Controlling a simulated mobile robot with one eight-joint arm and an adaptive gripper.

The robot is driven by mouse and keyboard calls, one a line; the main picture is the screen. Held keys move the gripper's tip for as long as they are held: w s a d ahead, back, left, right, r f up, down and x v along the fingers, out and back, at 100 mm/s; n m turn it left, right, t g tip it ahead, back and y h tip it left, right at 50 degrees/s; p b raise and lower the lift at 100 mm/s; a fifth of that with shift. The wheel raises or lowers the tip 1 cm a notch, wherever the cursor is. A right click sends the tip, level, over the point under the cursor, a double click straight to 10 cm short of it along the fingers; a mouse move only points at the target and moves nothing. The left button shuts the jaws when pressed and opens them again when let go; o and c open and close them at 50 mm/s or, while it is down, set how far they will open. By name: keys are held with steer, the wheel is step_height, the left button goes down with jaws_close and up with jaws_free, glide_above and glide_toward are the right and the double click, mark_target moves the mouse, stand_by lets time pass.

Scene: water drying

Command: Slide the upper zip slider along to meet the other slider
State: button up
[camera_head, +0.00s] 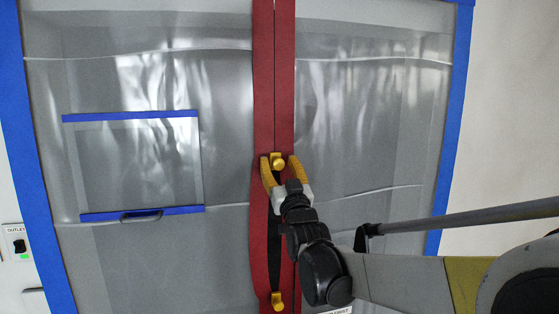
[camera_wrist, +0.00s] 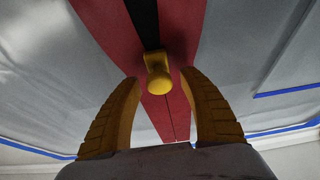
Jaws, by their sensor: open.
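The upper zip slider (camera_head: 278,161) is a small yellow piece with a knob on the red zip strip (camera_head: 264,80). My gripper (camera_head: 279,160) has its yellow fingers open, one on each side of this slider. In the wrist view the slider (camera_wrist: 157,75) sits between and beyond the open fingertips (camera_wrist: 160,85), with clear gaps on both sides. The other slider (camera_head: 278,300) is yellow too and sits lower on the same strip, near the bottom of the head view. A dark opening (camera_head: 274,250) shows between the two sliders, partly hidden by my wrist. Above the upper slider the strip is closed along a thin seam.
A clear plastic sheet (camera_head: 370,110) spreads on both sides of the strip, edged with blue tape (camera_head: 455,120). A blue-barred panel (camera_head: 130,115) is at left. A grey pole (camera_head: 460,215) crosses at right. An outlet (camera_head: 18,245) is at far left.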

mark_target(279, 303)
steer(key=shift+w, duration=0.15)
jaws_close()
step_height(279, 303, down, 42)
steer(key=b, duration=3.1)
jaws_free()
